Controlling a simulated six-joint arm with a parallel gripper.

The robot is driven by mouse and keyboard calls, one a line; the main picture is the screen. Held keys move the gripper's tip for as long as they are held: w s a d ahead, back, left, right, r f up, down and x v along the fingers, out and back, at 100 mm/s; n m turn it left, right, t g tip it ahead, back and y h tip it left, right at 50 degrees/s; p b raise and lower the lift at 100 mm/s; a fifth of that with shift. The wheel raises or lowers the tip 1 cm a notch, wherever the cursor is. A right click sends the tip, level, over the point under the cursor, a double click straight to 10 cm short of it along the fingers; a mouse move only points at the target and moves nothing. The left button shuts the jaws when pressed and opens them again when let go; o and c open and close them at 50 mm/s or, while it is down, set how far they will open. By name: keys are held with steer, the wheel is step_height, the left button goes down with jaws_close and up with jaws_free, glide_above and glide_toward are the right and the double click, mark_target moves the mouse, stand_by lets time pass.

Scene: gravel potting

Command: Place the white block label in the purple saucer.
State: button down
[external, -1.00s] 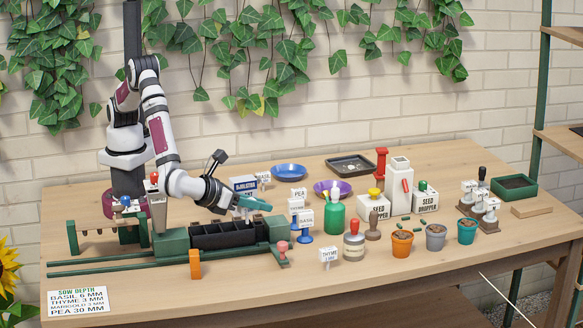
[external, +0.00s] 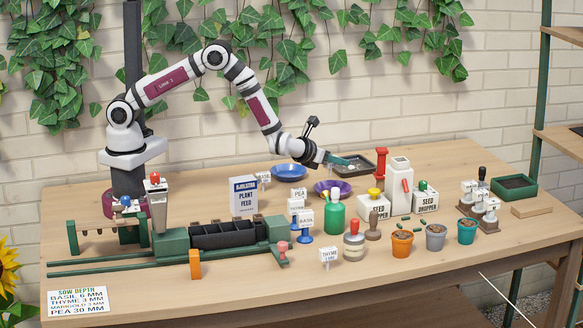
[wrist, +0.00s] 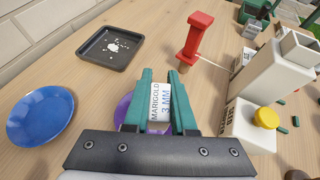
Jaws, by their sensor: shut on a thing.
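My gripper (external: 338,160) is shut on a white block label reading MARIGOLD 3 MM (wrist: 162,104). In the wrist view the label sits between the teal fingers (wrist: 164,88). In the external view I cannot make the label out clearly. The purple saucer (external: 322,189) stands on the table under and slightly left of the fingertips in the external view, and my gripper is held above it, apart from it. In the wrist view only part of the purple saucer (wrist: 122,110) shows; the fingers and label hide the rest.
A blue saucer (external: 289,172) lies left of the purple one. A black tray (wrist: 84,52) with white bits is behind. A red post-shaped tool (wrist: 194,38), a white dispenser (wrist: 268,85) and a green bottle (external: 335,219) stand near. Several other white labels stand left of the bottle.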

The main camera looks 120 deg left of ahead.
steer(key=a+f, duration=0.1)
steer(key=a, duration=0.1)
steer(key=shift+s+a+f, duration=0.2)
steer(key=shift+a+f, duration=0.15)
steer(key=shift+f, duration=0.05)
step_height(320, 180, down, 3)
steer(key=shift+a+f, duration=0.1)
steer(key=shift+f, duration=0.35)
steer(key=c, duration=0.7)
jaws_free()
steer(key=shift+f, duration=0.15)
steer(key=shift+c, duration=0.2)
